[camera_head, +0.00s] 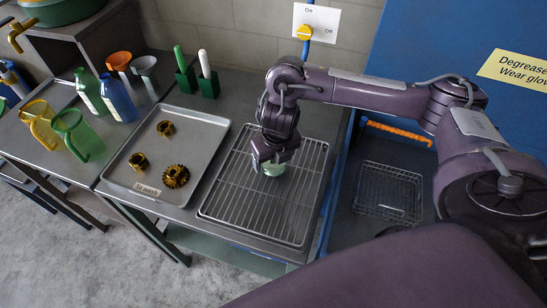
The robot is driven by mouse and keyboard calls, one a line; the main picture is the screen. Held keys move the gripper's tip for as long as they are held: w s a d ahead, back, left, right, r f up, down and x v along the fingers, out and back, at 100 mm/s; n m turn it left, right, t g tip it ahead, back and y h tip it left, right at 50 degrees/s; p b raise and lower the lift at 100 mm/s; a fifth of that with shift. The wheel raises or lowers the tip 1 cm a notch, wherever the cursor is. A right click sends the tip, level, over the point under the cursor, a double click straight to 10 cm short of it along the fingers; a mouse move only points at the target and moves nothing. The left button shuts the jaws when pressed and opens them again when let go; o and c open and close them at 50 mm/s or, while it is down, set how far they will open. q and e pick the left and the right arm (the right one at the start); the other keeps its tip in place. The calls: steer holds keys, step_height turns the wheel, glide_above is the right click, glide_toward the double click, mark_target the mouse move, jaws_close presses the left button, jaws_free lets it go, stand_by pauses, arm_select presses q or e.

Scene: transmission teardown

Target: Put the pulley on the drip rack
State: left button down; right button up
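The drip rack (240,207) is a wire grid in a shallow metal tray on the counter. My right gripper (272,167) points down over the rack's upper middle. My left gripper is not in view.
Left of the rack, a metal tray labelled "To wash" (118,176) holds several brass-coloured gears. Bottles, jugs and green-based brushes (186,77) stand behind and left. A wire basket (390,192) sits in a sink at the right. The rack's front is clear.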

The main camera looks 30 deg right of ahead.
mark_target(276, 166)
steer(key=shift+o, duration=0.5)
steer(key=shift+r, duration=0.1)
steer(key=shift+r, duration=0.25)
step_height(276, 166, up, 12)
steer(key=s+p, duration=0.1)
steer(key=p, duration=0.3)
steer(key=shift+s+f+p, duration=0.25)
steer(key=shift+s+p, duration=0.15)
steer(key=shift+a, duration=0.1)
